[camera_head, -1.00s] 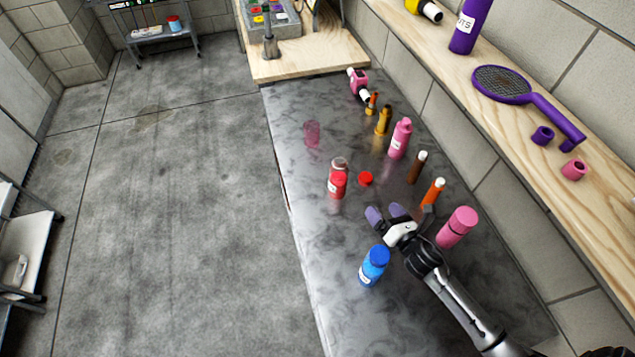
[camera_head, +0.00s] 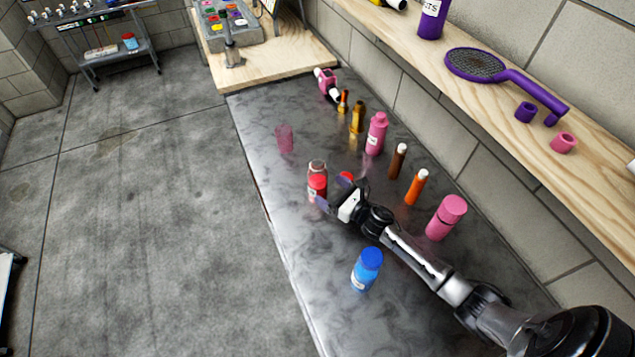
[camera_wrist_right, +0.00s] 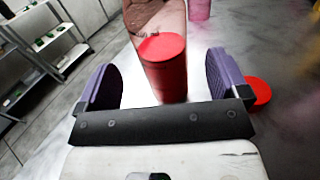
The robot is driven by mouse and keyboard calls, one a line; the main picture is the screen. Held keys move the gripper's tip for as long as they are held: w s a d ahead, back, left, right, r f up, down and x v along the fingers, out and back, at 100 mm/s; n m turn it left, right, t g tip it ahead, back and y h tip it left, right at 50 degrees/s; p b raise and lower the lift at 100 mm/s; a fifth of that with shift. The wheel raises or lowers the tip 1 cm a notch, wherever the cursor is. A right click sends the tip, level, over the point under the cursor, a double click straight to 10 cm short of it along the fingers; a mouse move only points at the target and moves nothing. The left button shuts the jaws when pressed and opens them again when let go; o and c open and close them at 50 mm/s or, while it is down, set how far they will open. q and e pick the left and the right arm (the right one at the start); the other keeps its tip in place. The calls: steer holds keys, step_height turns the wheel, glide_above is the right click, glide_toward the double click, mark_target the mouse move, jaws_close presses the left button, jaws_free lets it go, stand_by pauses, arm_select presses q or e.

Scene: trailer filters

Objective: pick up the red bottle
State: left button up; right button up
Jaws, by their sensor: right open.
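The red bottle (camera_head: 317,186) stands upright near the left edge of the grey marbled counter, in front of a clear jar with dark contents (camera_head: 317,166). My right gripper (camera_head: 328,200) reaches in from the lower right, right beside the bottle, and partly covers its lower part. In the right wrist view the red bottle (camera_wrist_right: 163,68) is straight ahead, and the gripper's purple pads (camera_wrist_right: 165,85) are spread wide to either side of it. The pads are open; I cannot tell whether the bottle's near side is between their tips. My left gripper is not in view.
A red cap (camera_head: 346,176) lies beside the gripper, also visible by the right pad (camera_wrist_right: 258,91). A blue bottle (camera_head: 367,268) stands below the arm. Pink (camera_head: 376,133), brown (camera_head: 398,160) and orange (camera_head: 416,187) items and a pink cylinder (camera_head: 446,217) line the wall side.

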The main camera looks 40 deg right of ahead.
mark_target(325, 187)
steer(key=shift+w+a+f, duration=0.1)
steer(key=shift+w+a, duration=0.1)
steer(key=shift+w, duration=1.15)
steer(key=shift+w+a+f, duration=0.1)
steer(key=shift+w+a, duration=0.1)
steer(key=shift+w, duration=1.15)
steer(key=shift+c, duration=0.4)
steer(key=shift+r, duration=0.1)
steer(key=c, duration=1.1)
